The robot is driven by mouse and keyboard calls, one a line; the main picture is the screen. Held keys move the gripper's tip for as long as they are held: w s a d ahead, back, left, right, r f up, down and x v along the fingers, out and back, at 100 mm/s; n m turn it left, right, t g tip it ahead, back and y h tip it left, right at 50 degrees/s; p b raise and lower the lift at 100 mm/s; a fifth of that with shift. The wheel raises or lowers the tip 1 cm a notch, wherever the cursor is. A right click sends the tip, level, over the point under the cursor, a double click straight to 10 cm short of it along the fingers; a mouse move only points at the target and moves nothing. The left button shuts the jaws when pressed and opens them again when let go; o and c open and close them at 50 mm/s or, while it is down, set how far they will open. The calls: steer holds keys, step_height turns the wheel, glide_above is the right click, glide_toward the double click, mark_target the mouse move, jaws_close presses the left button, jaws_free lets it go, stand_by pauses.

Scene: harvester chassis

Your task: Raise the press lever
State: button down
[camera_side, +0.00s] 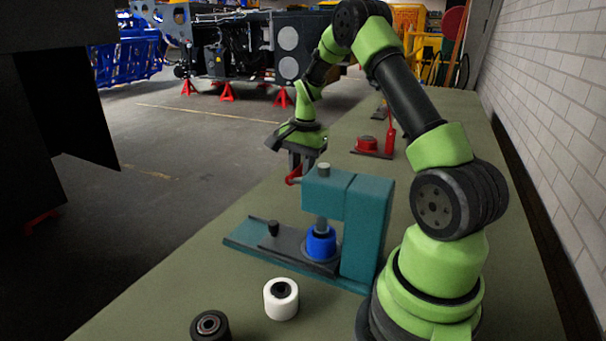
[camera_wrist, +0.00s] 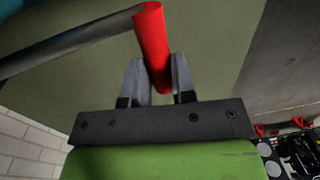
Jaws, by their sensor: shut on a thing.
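The teal press (camera_side: 360,200) stands on the green bench in the side view, with a blue cylindrical part (camera_side: 321,243) under its ram. The press lever's red handle (camera_side: 293,176) shows at the left of the press head. In the wrist view the red handle (camera_wrist: 153,45) sits at the end of a dark lever rod (camera_wrist: 70,45). My gripper (camera_wrist: 157,78) is shut on the red handle, one finger on each side of it. In the side view my gripper (camera_side: 300,165) is beyond the press head, and its fingertips are partly hidden.
A white roller (camera_side: 281,299) and a black roller (camera_side: 210,326) stand on the bench in front of the press. A red fixture (camera_side: 368,145) sits farther back on the bench. A white brick wall (camera_side: 550,110) runs along the right side. The bench's left edge borders open floor.

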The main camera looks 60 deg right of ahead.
steer(key=r+t, duration=0.2)
steer(key=r, duration=0.1)
steer(key=r+t, duration=0.1)
steer(key=shift+s+r+t, duration=0.25)
steer(key=shift+r+t, duration=0.1)
steer(key=shift+t, duration=0.05)
steer(key=s+v, duration=0.1)
steer(key=v, duration=0.5)
steer(key=shift+s+f, duration=0.1)
steer(key=shift+s, duration=0.05)
steer(key=c, duration=0.9)
jaws_free()
steer(key=shift+c, duration=0.2)
